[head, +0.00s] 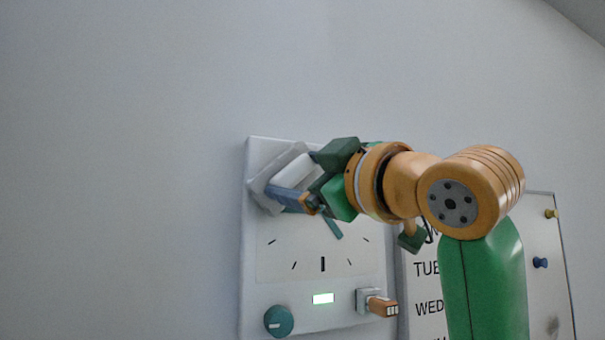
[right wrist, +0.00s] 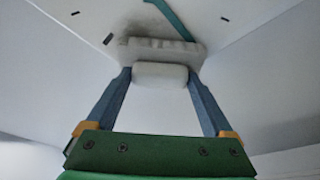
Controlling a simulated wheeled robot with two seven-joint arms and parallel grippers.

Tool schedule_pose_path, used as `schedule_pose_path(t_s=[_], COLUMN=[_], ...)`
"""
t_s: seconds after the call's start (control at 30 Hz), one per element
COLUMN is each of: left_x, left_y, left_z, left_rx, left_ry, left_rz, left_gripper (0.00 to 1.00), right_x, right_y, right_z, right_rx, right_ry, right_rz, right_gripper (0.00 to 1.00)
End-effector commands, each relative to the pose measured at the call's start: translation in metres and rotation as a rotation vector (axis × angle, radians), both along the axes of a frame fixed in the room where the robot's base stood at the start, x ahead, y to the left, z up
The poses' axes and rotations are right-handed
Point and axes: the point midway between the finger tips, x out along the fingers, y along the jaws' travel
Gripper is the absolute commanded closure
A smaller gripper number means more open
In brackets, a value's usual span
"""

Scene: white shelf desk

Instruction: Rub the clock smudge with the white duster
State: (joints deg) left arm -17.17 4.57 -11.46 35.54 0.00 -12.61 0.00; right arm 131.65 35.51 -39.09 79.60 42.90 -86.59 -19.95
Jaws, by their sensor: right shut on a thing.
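The clock (head: 315,250) is a white wall panel with black tick marks and a teal hand (head: 333,228). My right gripper (head: 290,183) is at the upper left of the clock face, shut on the white duster (head: 296,170). In the right wrist view, the duster (right wrist: 160,72) sits between the two blue fingers, with its wide pad against or very near the face. A dark grey smudge (right wrist: 124,42) shows around the pad's far and left edges; the pad hides part of it. My left gripper is not in view.
A weekday board (head: 424,289) and a pinboard (head: 548,290) with pins stand to the right, partly behind my right arm. The wall at left is clear.

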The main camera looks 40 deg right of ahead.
Motion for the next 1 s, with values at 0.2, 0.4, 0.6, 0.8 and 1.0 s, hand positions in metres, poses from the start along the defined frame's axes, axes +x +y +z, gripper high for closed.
schedule_pose_path(t_s=[0.2,0.4,0.6,0.8,1.0], left_x=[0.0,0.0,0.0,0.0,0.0], left_y=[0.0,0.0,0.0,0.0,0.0], left_z=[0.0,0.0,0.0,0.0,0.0], left_rx=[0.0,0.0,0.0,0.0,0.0], left_ry=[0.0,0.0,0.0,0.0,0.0], left_rz=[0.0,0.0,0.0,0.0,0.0], left_gripper=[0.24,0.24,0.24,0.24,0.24], right_x=[0.004,0.008,0.003,-0.002,-0.004], right_y=[-0.001,-0.002,-0.02,-0.037,-0.051], right_z=[0.0,0.0,0.0,0.0,0.0], right_rx=[0.0,0.0,0.004,0.001,0.002], right_ry=[-0.001,0.0,0.0,-0.001,0.0], right_rz=[0.001,0.0,-0.002,0.0,-0.001], right_gripper=[0.58,0.58,0.58,0.58,0.58])
